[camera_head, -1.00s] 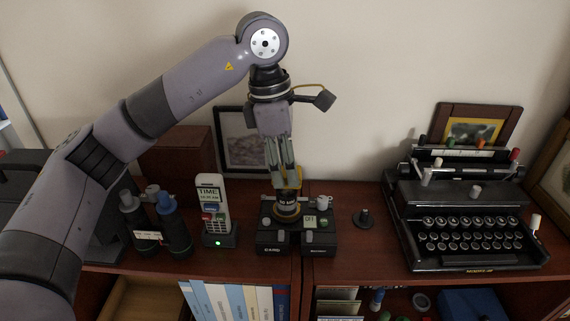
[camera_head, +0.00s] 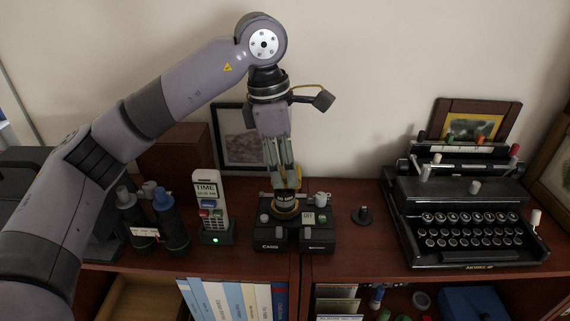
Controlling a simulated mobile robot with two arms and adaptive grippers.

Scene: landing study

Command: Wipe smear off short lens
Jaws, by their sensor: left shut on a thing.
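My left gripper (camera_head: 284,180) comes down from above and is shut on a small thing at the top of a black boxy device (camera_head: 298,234). A dark round piece with a pale label (camera_head: 286,202) shows right below the fingertips, with a bit of yellow around it. I cannot tell whether the fingers hold this piece or something thin above it. A pair of dark upright tubes (camera_head: 172,228), one with a blue top, stands at the left. I cannot tell which thing is the short lens, and no smear can be made out. My right gripper is not in view.
A cordless phone in its stand (camera_head: 212,208) is close on the device's left. A picture frame (camera_head: 238,136) leans on the wall behind.

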